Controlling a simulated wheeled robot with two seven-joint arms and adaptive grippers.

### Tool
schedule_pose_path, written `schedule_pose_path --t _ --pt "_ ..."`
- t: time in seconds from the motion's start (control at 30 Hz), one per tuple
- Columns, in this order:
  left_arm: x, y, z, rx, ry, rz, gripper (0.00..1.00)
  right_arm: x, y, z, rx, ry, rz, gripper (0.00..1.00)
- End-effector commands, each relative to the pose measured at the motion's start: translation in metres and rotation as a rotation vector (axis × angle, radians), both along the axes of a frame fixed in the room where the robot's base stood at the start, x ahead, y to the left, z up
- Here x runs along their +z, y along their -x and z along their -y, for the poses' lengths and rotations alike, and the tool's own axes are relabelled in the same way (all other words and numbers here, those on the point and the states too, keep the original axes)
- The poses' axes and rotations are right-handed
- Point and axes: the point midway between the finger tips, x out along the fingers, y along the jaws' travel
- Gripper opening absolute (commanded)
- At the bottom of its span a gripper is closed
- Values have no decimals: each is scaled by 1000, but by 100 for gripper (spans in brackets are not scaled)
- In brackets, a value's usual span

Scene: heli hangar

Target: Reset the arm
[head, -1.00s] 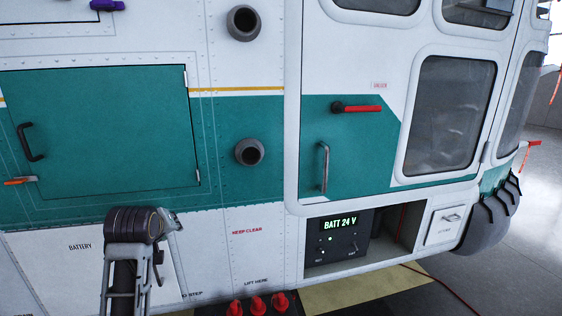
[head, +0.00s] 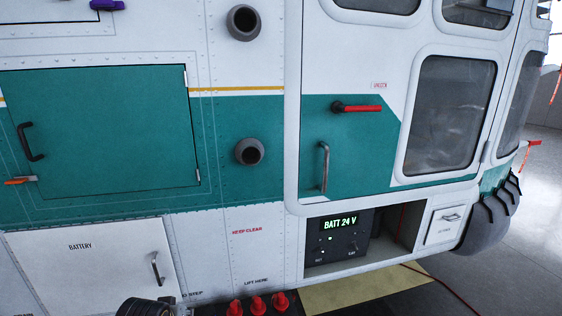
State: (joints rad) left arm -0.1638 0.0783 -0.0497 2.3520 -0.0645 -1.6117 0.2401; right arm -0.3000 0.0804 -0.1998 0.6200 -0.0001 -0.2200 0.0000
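A black, rounded part of my arm (head: 146,307) shows at the bottom edge of the head view, left of centre, below the white battery door. No gripper fingers are in view, so neither gripper's state shows. The battery door (head: 90,265), with its dark handle (head: 155,268), is closed and no longer covered by the arm. Nothing is seen in a grip.
A helicopter side fills the view. A teal hatch (head: 100,135) and a door with a red handle (head: 357,107) are closed. Red cones (head: 257,304) stand at the bottom. Floor is clear at right.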

Motion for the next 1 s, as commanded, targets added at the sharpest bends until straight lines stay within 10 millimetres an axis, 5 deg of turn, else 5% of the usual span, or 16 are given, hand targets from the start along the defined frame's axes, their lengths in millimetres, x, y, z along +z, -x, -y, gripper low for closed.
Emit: schedule_pose_path --t 0.5,1.0 --pt "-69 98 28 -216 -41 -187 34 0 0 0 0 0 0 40" --pt "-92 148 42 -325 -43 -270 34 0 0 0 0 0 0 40"
